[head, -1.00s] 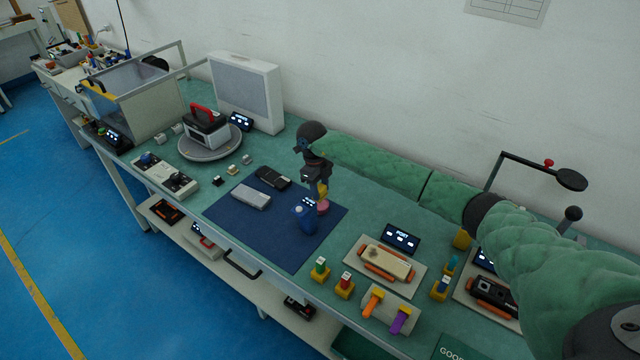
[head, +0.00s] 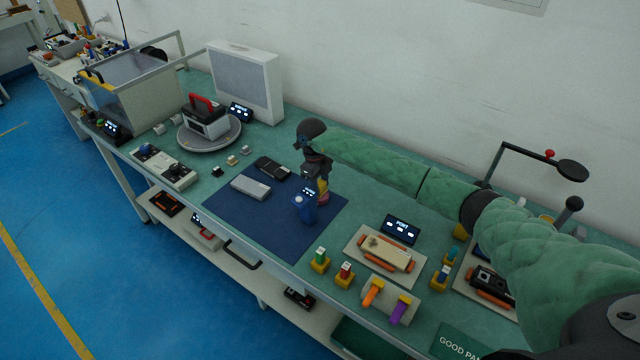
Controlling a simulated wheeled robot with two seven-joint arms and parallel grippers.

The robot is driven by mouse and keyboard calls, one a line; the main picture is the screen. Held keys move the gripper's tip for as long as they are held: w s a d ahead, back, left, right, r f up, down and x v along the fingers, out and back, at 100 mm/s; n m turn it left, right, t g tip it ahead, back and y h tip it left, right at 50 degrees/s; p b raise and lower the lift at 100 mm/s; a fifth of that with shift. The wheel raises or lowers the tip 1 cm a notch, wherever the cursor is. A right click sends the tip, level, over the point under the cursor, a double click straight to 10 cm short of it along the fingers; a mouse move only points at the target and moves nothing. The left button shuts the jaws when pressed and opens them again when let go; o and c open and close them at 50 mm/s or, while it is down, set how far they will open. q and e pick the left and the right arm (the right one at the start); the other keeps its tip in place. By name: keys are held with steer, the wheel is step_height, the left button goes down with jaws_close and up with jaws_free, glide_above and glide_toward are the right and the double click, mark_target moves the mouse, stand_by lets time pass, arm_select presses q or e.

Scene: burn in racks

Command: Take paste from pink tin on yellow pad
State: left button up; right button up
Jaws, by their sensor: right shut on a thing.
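My right gripper (head: 318,177) reaches in from the right over the dark blue mat. It is shut on a small yellow piece, which I take to be the yellow pad (head: 322,187), and points it down. The pink tin (head: 324,199) is small and round and sits on the mat right below the pad. The pad's lower end is at the tin's top; I cannot tell whether it touches the paste. The gripper hides part of the pad. My left gripper is not in view.
A blue device with a lit screen (head: 305,210) stands just left of the tin. A light grey bar (head: 250,188) and a black device (head: 272,168) lie on the mat (head: 262,225). Small blocks with coloured tops and a stand (head: 388,302) are to the right. The mat's front is clear.

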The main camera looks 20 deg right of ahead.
mark_target(322, 184)
steer(key=shift+f+b, duration=0.3)
steer(key=shift+f, duration=0.05)
stand_by(0.7)
steer(key=shift+f+b, duration=0.15)
steer(key=shift+b, duration=0.2)
stand_by(1.6)
steer(key=shift+r+p, duration=0.9)
steer(key=shift+r, duration=2.7)
